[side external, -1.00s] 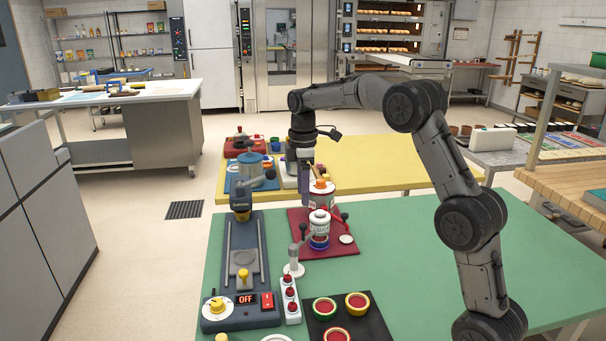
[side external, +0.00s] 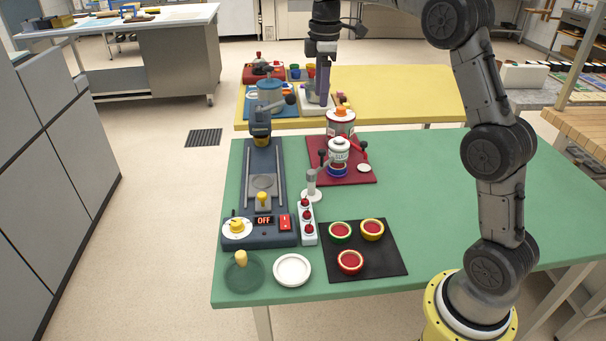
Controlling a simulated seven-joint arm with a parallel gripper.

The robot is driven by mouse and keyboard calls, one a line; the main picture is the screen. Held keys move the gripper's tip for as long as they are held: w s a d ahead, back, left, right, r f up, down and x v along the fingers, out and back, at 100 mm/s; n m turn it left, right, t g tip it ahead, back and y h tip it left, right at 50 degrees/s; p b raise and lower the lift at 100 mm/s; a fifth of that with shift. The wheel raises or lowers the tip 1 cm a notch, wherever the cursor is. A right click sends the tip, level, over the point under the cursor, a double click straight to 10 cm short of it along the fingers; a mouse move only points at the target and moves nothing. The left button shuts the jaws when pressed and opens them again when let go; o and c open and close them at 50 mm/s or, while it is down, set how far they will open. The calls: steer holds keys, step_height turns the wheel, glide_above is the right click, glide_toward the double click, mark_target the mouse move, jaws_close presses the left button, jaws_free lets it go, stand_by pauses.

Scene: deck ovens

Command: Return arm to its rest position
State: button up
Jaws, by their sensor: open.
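My gripper (side external: 320,92) hangs pointing down over the near edge of the yellow table, at the top of the side external view. Its fingers are seen nearly edge-on; the gap between them is hard to see, and I see nothing held. It is above and a little left of a red-and-white canister (side external: 341,128) with an orange top, apparently clear of it. My arm arches from its yellow base ring at lower right up past the top edge, where part of it is cut off.
The green table (side external: 430,185) carries a dark-blue device (side external: 265,190) reading OFF, a red mat (side external: 345,177) with a white canister (side external: 339,152), and a black mat (side external: 390,263) with three small bowls. The yellow table (side external: 410,95) holds a blue pot (side external: 270,93).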

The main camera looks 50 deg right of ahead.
steer(key=s+a+r+t, duration=0.2)
steer(key=s+a+r, duration=0.3)
steer(key=s, duration=0.3)
steer(key=s+a+r+t, duration=0.1)
steer(key=s+a+r, duration=0.3)
steer(key=s+a, duration=0.3)
steer(key=s+a+f+m+t, duration=0.2)
steer(key=s+f+m, duration=0.7)
steer(key=s+f, duration=0.3)
steer(key=s, duration=0.3)
steer(key=shift+s+f, duration=0.15)
steer(key=shift+f, duration=0.2)
